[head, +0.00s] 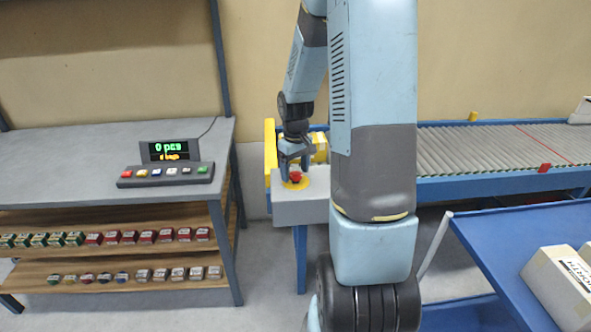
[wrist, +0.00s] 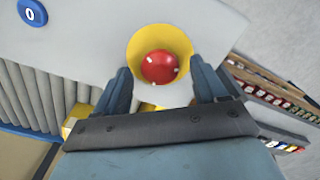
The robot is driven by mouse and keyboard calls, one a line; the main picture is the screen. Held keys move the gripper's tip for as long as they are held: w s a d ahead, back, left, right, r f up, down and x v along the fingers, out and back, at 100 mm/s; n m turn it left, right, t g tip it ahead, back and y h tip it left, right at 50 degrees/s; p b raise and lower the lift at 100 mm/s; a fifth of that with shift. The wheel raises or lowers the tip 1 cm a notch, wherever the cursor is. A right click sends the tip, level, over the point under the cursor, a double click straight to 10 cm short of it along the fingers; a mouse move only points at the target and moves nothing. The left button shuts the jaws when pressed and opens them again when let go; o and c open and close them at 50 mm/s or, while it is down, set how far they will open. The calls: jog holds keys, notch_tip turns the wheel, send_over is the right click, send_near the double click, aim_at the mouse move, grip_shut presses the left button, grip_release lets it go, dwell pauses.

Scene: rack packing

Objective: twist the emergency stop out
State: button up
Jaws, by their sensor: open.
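The emergency stop is a red mushroom button (wrist: 160,67) on a yellow round collar (wrist: 134,48), set in a grey box (wrist: 95,40). In the head view the red button (head: 295,176) sits on top of the grey box (head: 300,208) at the near left end of the conveyor. My gripper (wrist: 160,85) is open, with one finger on each side of the button in the wrist view. In the head view my gripper (head: 294,160) points down just over the button. Whether the fingers touch the button, I cannot tell.
A blue round button marked 0 (wrist: 32,12) is on the same box. The roller conveyor (head: 500,145) runs right. A grey bench (head: 60,165) with a button panel (head: 165,174) stands left. A blue cart (head: 500,240) carrying a white carton (head: 560,285) stands front right.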

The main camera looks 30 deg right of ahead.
jog(key=shift+c, duration=0.3)
jog(key=c, duration=1)
